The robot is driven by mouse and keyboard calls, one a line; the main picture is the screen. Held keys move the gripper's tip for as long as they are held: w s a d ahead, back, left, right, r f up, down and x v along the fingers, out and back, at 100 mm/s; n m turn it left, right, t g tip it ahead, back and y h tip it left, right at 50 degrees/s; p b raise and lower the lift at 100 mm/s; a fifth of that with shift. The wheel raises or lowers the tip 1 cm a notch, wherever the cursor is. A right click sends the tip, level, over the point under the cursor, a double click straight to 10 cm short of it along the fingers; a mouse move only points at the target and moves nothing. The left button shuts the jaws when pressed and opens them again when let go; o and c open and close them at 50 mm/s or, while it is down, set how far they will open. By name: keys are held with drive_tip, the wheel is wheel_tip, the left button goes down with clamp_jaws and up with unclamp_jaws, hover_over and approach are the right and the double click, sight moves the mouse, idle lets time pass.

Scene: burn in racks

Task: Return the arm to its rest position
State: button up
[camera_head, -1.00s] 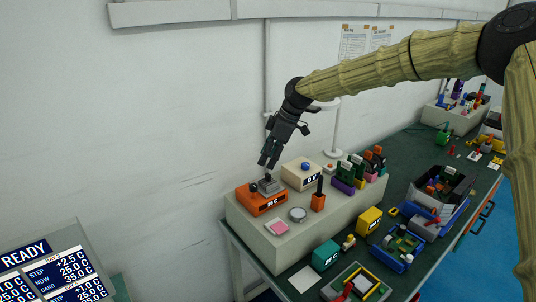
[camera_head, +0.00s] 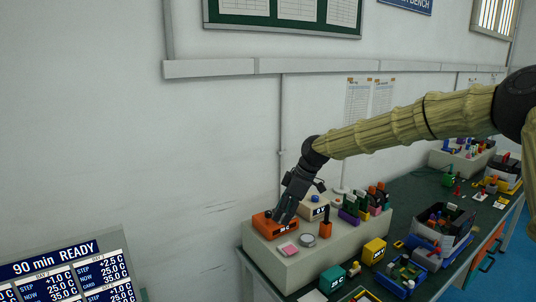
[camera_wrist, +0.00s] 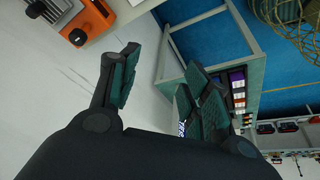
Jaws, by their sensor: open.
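My gripper (camera_head: 281,212) is at the end of my outstretched arm, near the orange device (camera_head: 270,229) on the pale bench block in the head view. In that view its fingers overlap the device's right side. In the wrist view my gripper (camera_wrist: 165,90) has its two fingers well apart with nothing between them. The orange device also shows in the wrist view (camera_wrist: 92,18), at the upper left and apart from the fingers.
The pale block (camera_head: 290,268) also carries a cream meter (camera_head: 313,209), a round dish (camera_head: 307,240) and a pink pad (camera_head: 288,249). A yellow box (camera_head: 374,250) and blue trays (camera_head: 402,275) stand in front. A readout screen (camera_head: 70,275) is at lower left. The wall lies behind.

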drive_tip(key=s+a+f+m+b, duration=0.15)
drive_tip(key=s+f, duration=0.35)
drive_tip(key=f, duration=0.8)
drive_tip(key=s+f+m, duration=0.3)
drive_tip(key=s+f, duration=0.2)
drive_tip(key=f, duration=0.7)
drive_tip(key=s+d+f+m+g, duration=0.1)
drive_tip(key=s+d+f+m, duration=0.25)
drive_tip(key=s+f, duration=1.05)
drive_tip(key=s+d+f+m+h, duration=0.1)
drive_tip(key=s+d+f+m, duration=0.1)
drive_tip(key=s+d, duration=0.3)
drive_tip(key=s+d+f+m+h+b, duration=0.1)
drive_tip(key=s+d+f+m+h, duration=0.1)
drive_tip(key=s, duration=1.2)
drive_tip(key=s+d+f+m+h+b, duration=0.1)
drive_tip(key=s+d+f+m, duration=0.3)
drive_tip(key=s+d, duration=0.4)
drive_tip(key=shift+s+d+f+h, duration=0.3)
drive_tip(key=shift+s+f, duration=0.45)
drive_tip(key=shift+s, duration=0.4)
